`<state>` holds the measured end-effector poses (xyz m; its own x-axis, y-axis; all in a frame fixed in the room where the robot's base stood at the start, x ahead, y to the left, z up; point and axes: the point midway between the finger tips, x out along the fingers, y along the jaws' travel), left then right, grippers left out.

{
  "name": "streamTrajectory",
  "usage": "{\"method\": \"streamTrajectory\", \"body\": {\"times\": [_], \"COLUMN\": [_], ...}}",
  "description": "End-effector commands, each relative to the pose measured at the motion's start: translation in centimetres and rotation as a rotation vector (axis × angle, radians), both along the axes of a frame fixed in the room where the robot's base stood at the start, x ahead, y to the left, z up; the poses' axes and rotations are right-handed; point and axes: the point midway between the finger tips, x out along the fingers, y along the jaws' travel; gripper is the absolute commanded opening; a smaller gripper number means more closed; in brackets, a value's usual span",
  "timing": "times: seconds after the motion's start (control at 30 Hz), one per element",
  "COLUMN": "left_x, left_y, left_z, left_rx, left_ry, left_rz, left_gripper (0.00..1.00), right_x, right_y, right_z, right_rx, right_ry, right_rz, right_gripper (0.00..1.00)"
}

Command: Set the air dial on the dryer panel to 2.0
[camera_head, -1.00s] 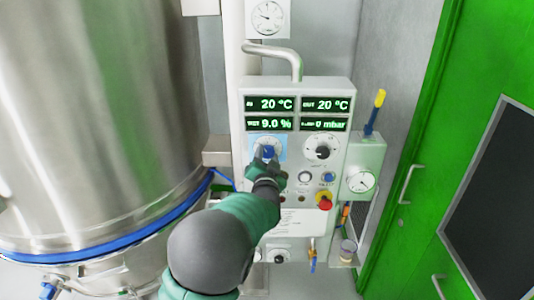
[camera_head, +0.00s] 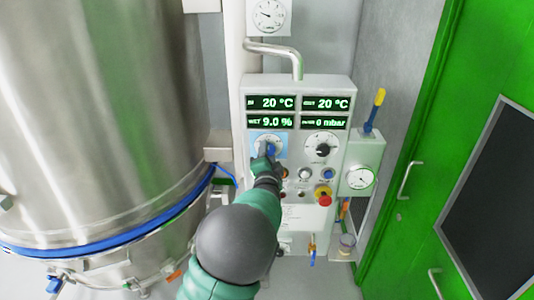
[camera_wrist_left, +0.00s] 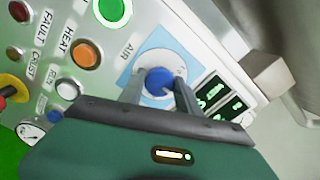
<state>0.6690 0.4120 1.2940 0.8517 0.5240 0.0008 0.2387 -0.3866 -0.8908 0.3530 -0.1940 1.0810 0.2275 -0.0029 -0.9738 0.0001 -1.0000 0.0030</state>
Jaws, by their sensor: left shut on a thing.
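The dryer panel (camera_head: 297,92) is a pale box with green digital readouts. Its air dial is a blue knob (camera_wrist_left: 159,81) on a white disc over a light blue square, marked AIR in the left wrist view. The blue knob also shows in the head view (camera_head: 271,149), partly hidden by my gripper. My left gripper (camera_wrist_left: 158,92) is shut on the blue knob, a finger on each side. The scale marks and pointer are too small to read. My right gripper is in neither view.
A black dial (camera_head: 322,149) sits right of the air dial. Several buttons and a red emergency stop (camera_head: 324,199) are below. A large steel vessel (camera_head: 95,110) stands left. A side box with a gauge (camera_head: 359,177) and a green door (camera_head: 425,150) are right.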

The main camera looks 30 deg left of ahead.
Motion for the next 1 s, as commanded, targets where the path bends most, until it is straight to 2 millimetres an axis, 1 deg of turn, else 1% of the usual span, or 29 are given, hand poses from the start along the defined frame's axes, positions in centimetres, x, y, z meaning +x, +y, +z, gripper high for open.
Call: {"method": "streamTrajectory", "body": {"times": [0.03, 0.23, 0.27, 0.4, 0.67, 0.77, 0.87, 0.97, 1.0], "left_x": [0.1, 0.1, 0.1, 0.1, 0.0, -0.3, -1.5, -3.6, -4.6], "left_y": [-0.3, -0.4, -0.4, -0.3, -0.1, -0.3, -1.1, -2.5, -3.1], "left_z": [-0.4, -0.5, -0.5, -0.4, -0.3, -0.3, -0.3, -0.4, -0.4], "left_rx": [-0.002, -0.003, -0.004, -0.004, -0.003, -0.003, -0.004, -0.006, -0.006], "left_ry": [0.009, 0.009, 0.010, 0.008, 0.005, 0.004, 0.003, 0.002, 0.000], "left_rz": [-0.007, -0.007, -0.008, -0.006, -0.003, -0.004, -0.005, -0.006, -0.006], "left_gripper": [0.00, 0.00, 0.42, 0.60, 0.61, 0.61, 0.61, 0.61, 0.61], "right_x": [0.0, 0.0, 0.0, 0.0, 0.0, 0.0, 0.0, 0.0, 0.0], "right_y": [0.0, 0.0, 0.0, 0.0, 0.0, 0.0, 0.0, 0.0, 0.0], "right_z": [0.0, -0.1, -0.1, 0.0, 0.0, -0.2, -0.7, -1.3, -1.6], "right_rx": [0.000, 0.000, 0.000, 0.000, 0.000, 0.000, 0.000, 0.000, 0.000], "right_ry": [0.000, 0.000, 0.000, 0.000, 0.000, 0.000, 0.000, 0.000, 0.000], "right_rz": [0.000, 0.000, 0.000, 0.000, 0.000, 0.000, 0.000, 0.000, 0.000], "right_gripper": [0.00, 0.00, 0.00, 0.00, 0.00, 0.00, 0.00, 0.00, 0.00]}}
